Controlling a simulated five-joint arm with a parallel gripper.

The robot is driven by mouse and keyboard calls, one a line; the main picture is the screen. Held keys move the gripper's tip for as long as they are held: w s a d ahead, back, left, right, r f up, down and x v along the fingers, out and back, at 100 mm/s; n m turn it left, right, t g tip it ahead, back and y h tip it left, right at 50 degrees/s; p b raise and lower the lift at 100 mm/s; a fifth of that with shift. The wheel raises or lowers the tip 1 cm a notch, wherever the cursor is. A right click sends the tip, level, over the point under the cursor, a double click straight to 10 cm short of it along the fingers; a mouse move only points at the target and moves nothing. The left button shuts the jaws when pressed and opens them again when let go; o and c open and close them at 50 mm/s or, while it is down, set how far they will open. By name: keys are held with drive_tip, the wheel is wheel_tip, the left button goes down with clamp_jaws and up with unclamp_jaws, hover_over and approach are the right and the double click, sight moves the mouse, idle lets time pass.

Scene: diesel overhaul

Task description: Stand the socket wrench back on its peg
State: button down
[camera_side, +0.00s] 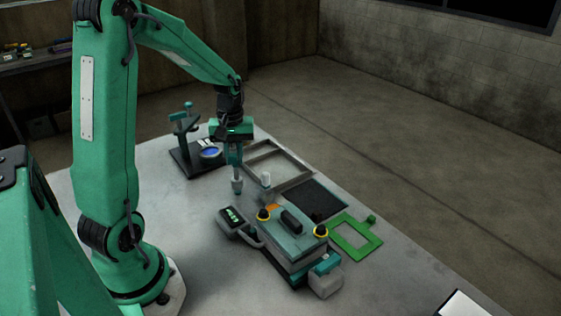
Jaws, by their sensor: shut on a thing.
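My gripper (235,158) points straight down above the table, left of the middle of the side view. It is shut on the socket wrench (237,186), whose grey socket end hangs below the fingers. The rest of the wrench is hidden by the fingers. The wrench looks upright; whether its lower end touches the table I cannot tell. I cannot make out the peg for certain. A pale upright cylinder (266,180) stands just right of the wrench, apart from it.
A black stand (187,155) is behind left.

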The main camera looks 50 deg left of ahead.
sight(233, 143)
drive_tip(key=shift+f, duration=0.7)
drive_tip(key=shift+f, duration=0.35)
drive_tip(key=shift+f, duration=0.1)
drive_tip(key=c, duration=1.3)
unclamp_jaws()
drive_tip(key=shift+o, duration=0.7)
drive_tip(key=o, duration=0.5)
drive_tip(key=shift+r, duration=4.5)
